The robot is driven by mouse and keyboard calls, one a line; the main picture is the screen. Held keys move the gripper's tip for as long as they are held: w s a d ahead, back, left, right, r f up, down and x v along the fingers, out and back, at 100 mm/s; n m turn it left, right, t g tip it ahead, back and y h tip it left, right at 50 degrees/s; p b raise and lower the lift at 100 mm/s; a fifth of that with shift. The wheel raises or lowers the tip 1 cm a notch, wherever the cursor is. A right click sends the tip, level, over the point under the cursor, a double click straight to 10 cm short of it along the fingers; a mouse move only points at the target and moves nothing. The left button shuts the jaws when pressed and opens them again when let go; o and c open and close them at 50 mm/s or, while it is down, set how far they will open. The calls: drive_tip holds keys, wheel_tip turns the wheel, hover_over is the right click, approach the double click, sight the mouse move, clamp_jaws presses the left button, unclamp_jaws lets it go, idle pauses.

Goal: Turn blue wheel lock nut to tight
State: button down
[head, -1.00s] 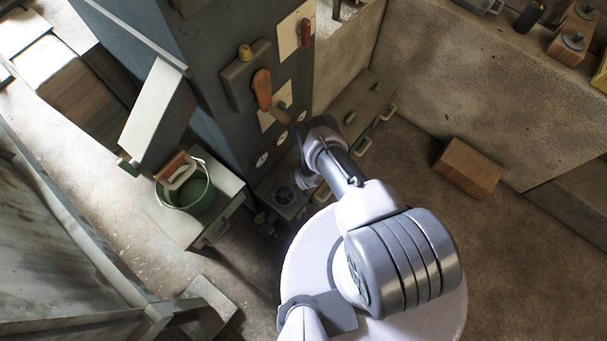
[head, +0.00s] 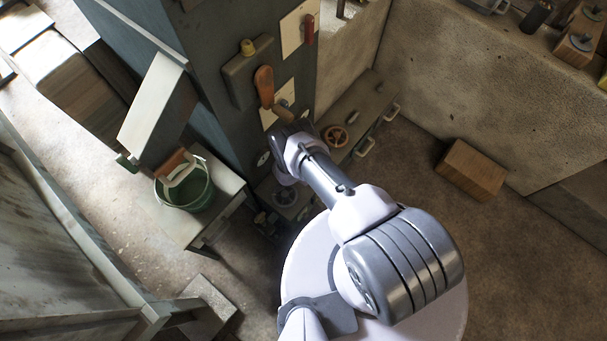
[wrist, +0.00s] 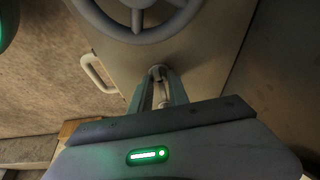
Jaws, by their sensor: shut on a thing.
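In the wrist view, my gripper (wrist: 160,90) has its two fingers close together around a small pale knob-like part, which I take as the lock nut (wrist: 158,72). Most of that part is hidden between the fingers. A spoked wheel (wrist: 140,30) is just above it at the top edge, partly cut off; it looks grey in this light, so I cannot tell its blue colour. In the head view, my wrist is at the lower front of the dark cabinet (head: 215,80), and the fingertips and nut are hidden behind it.
An orange spoked wheel (head: 335,137) stands right of my wrist. An orange lever (head: 264,85) is above it. A green bucket (head: 185,190) stands on a small table at left. A wooden block (head: 470,170) lies on the floor at right. A pale handle (wrist: 97,74) is left of my fingers.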

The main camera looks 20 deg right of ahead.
drive_tip(key=shift+m, duration=0.4)
drive_tip(key=c, duration=1.3)
unclamp_jaws()
drive_tip(key=p+v, duration=1)
drive_tip(key=v, duration=0.7)
drive_tip(key=shift+w+a+r, duration=0.1)
drive_tip(key=shift+a+r, duration=0.05)
drive_tip(key=shift+a, duration=0.1)
